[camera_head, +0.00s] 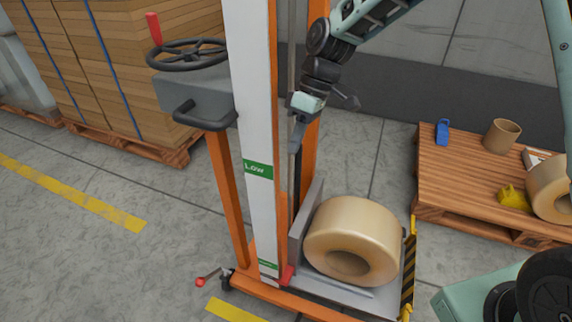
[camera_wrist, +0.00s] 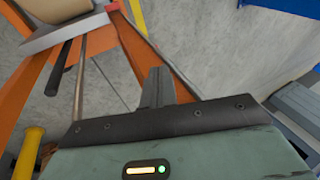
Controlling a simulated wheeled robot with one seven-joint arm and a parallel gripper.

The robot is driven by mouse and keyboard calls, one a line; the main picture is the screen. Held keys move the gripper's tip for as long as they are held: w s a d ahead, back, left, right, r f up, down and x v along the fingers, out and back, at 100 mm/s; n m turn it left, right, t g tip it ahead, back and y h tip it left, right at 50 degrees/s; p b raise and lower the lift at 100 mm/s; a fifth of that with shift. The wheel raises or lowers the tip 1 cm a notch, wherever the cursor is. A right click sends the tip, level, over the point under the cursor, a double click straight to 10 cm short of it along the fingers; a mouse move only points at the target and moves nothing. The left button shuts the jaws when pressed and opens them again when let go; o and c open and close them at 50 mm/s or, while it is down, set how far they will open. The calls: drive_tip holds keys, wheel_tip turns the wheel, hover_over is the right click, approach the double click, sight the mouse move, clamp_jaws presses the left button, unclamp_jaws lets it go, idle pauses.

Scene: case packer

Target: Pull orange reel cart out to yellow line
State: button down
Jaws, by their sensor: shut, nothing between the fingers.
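The orange reel cart (camera_head: 222,190) stands upright on the concrete floor, with a white front panel, a black handwheel (camera_head: 186,53) and a grey handle bar at upper left. A tan reel (camera_head: 352,241) sits on its low grey platform. My gripper (camera_head: 296,142) is shut and empty, pointing down beside the cart's mast; whether it touches the mast is unclear. In the wrist view my closed fingers (camera_wrist: 157,88) lie in front of the orange frame (camera_wrist: 130,45). Yellow line segments lie on the floor at left (camera_head: 72,192) and at the cart's foot (camera_head: 232,311).
A wooden pallet (camera_head: 430,190) at right holds a cup (camera_head: 501,136), a blue item (camera_head: 442,131), a yellow cloth (camera_head: 514,197) and another reel (camera_head: 551,188). Stacked cartons (camera_head: 120,60) stand on a pallet at upper left. Floor left of the cart is clear.

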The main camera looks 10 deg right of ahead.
drive_tip(key=w+d+f+n+y, duration=0.1)
drive_tip(key=w+d+f, duration=0.15)
drive_tip(key=w, duration=0.25)
drive_tip(key=w+d+f+y, duration=0.2)
drive_tip(key=w+d, duration=0.1)
drive_tip(key=w, duration=0.2)
drive_tip(key=s+a+f+b, duration=0.1)
drive_tip(key=s+a+f, duration=0.3)
drive_tip(key=a+f, duration=0.3)
drive_tip(key=shift+s+a+f+b, duration=0.2)
drive_tip(key=shift+s+f+b, duration=0.05)
drive_tip(key=shift+s+b, duration=0.1)
